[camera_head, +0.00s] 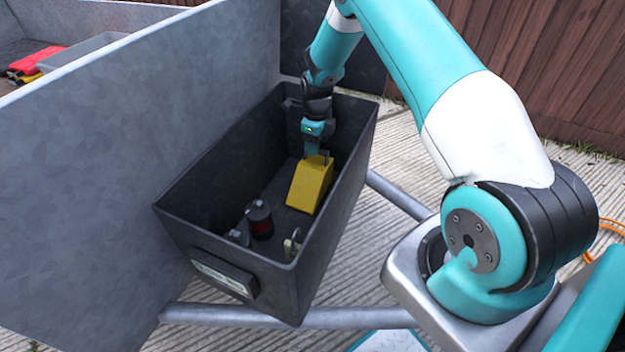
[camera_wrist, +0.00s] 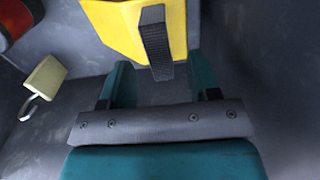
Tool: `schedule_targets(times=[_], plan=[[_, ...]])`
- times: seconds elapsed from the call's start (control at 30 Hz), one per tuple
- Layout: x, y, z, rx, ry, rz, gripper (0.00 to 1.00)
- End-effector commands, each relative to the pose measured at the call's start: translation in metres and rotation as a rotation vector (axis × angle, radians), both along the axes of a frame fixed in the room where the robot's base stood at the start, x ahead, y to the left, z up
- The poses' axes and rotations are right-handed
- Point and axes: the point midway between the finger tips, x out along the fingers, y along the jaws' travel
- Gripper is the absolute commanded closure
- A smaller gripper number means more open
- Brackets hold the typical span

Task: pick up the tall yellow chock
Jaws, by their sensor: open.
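The tall yellow chock (camera_head: 310,184) stands inside a dark grey bin, toward its far right part. In the wrist view the yellow chock (camera_wrist: 110,27) is at the top, with a dark ribbed strap or handle (camera_wrist: 156,45) on its near side. My gripper (camera_head: 316,150) reaches down into the bin at the chock's far end. In the wrist view my gripper (camera_wrist: 165,75) is open, its two teal fingers apart just below the chock and strap. I cannot tell whether a finger touches the chock.
The bin (camera_head: 228,232) has high walls close around my gripper. A dark red and black cylinder (camera_head: 260,220) and a padlock-like piece (camera_head: 292,244) lie nearer its front. The padlock-like piece also shows in the wrist view (camera_wrist: 44,78). A tall grey panel (camera_head: 130,120) stands left of the bin.

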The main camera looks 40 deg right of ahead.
Motion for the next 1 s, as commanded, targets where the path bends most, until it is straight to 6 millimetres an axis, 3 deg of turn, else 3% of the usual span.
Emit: schedule_targets(times=[0.2,0.47,0.73,1.0], plan=[[0.000,0.001,-0.031,0.000,0.001,0.000,0.44],[0.000,0.001,-0.034,0.000,0.000,0.000,0.44],[0.000,0.001,-0.034,0.000,0.000,0.000,1.00],[0.001,0.001,-0.033,0.000,-0.001,0.000,1.00]])
